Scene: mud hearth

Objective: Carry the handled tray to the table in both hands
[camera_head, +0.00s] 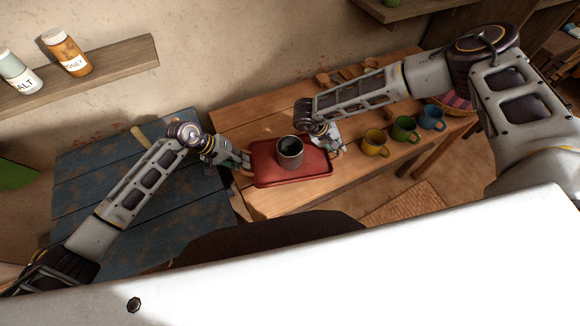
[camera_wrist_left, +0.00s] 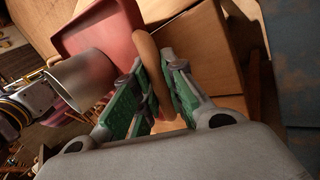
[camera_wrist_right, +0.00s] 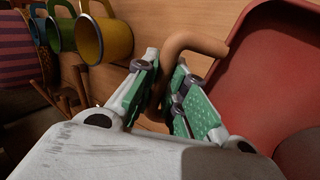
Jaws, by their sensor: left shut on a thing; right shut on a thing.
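The red tray (camera_head: 270,178) is at the near edge of the wooden table (camera_head: 262,206) in the head view, with a grey metal mug (camera_head: 291,157) standing on it. My left gripper (camera_head: 240,163) is at the tray's left end. In the left wrist view its green-padded fingers (camera_wrist_left: 158,92) are shut on a tan handle (camera_wrist_left: 150,65). My right gripper (camera_head: 336,148) is at the tray's right end. In the right wrist view its fingers (camera_wrist_right: 164,92) are shut on the other tan handle (camera_wrist_right: 195,43). I cannot tell whether the tray touches the tabletop.
Yellow (camera_head: 375,143), green (camera_head: 404,128) and blue (camera_head: 432,117) mugs stand right of the tray, with a striped basket (camera_head: 459,101) beyond. Wooden spoons (camera_head: 345,74) lie at the back. A worn blue table (camera_head: 95,180) is at left. A shelf (camera_head: 110,70) holds jars.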

